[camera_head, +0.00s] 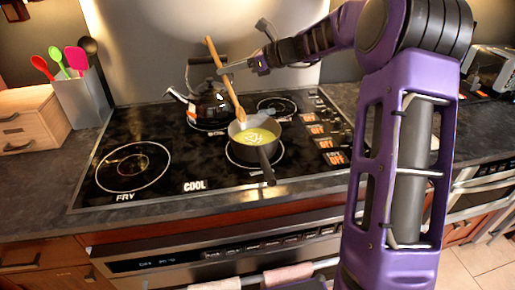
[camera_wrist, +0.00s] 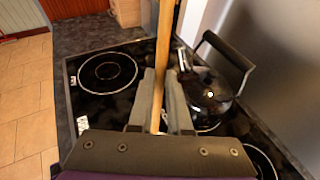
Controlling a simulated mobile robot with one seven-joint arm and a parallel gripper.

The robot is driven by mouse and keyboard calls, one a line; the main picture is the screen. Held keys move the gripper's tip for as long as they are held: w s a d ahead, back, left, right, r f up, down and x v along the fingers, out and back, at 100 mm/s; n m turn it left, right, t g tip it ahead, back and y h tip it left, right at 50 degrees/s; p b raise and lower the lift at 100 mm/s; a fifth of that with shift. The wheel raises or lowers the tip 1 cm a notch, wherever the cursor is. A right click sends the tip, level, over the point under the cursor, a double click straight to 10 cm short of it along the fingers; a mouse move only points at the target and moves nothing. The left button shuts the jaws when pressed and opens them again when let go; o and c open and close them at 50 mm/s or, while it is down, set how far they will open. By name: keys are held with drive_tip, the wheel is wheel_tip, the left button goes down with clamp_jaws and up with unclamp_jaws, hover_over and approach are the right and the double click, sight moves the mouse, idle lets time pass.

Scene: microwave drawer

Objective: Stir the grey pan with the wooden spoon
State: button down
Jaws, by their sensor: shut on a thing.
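The grey pan (camera_head: 264,153) sits on a front burner of the black cooktop, with its handle pointing to the front. It holds a yellow-green liquid (camera_head: 256,137) with pale marks on top. My gripper (camera_head: 229,75) is above and behind the pan, shut on the upper part of the wooden spoon (camera_head: 232,95). The spoon is tilted, and its lower end reaches the pan at the back left of its opening; how deep it goes is unclear. In the wrist view the spoon (camera_wrist: 164,50) runs between both fingers of my gripper (camera_wrist: 161,98). The pan is not visible there.
A dark kettle (camera_head: 208,103) stands behind and left of the pan; it is close right of the fingers in the wrist view (camera_wrist: 208,92). A utensil holder (camera_head: 82,104) and a wooden box (camera_head: 30,120) are at left. The front left burner (camera_head: 133,165) is bare.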

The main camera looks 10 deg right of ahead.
sight(217, 54)
drive_tip(key=shift+r, duration=2.5)
